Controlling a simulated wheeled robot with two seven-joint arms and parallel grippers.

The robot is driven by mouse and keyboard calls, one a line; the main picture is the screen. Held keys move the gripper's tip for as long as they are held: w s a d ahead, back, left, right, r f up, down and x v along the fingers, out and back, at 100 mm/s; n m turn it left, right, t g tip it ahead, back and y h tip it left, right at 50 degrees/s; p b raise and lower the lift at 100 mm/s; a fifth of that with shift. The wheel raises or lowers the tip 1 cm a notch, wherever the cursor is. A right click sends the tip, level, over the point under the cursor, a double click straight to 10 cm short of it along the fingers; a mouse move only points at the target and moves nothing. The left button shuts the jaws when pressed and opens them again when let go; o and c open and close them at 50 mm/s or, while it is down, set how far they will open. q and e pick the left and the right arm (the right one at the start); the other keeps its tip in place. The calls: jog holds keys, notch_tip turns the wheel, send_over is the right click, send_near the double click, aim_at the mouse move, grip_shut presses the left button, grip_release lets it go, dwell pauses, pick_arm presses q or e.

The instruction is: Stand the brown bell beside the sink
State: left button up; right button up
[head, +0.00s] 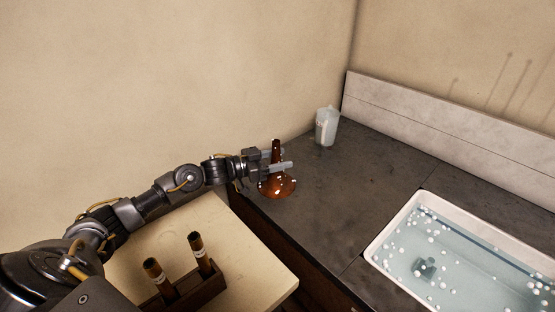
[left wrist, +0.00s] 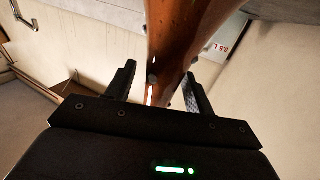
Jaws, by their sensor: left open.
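The brown bell (head: 277,186) stands upright on the dark counter, flared end down, near the counter's left edge. My left gripper (head: 277,162) is open, with its fingers on either side of the bell's narrow neck. In the left wrist view the bell's brown body (left wrist: 172,45) rises between the two open fingertips (left wrist: 160,85); I cannot tell whether either finger touches it. The sink (head: 455,262), a white-rimmed basin of water with white bubbles, is set in the counter at the right. My right gripper is not in view.
A clear measuring jug (head: 327,127) stands on the counter at the back, near the wall. A cream table (head: 262,256) at the front left holds a dark wooden rack (head: 193,292) with two brown cylinders. The dark counter (head: 345,195) is bare between the bell and the sink.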

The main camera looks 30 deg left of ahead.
pick_arm(q)
jog(key=shift+r, duration=0.2)
jog(key=p+v, duration=0.4)
jog(key=v, duration=0.8)
jog(key=b+x, duration=0.3)
jog(key=x, duration=0.8)
jog(key=shift+f+b, duration=0.15)
jog(key=shift+b, duration=0.25)
jog(key=shift+w+d, duration=0.4)
jog(key=shift+s, duration=0.1)
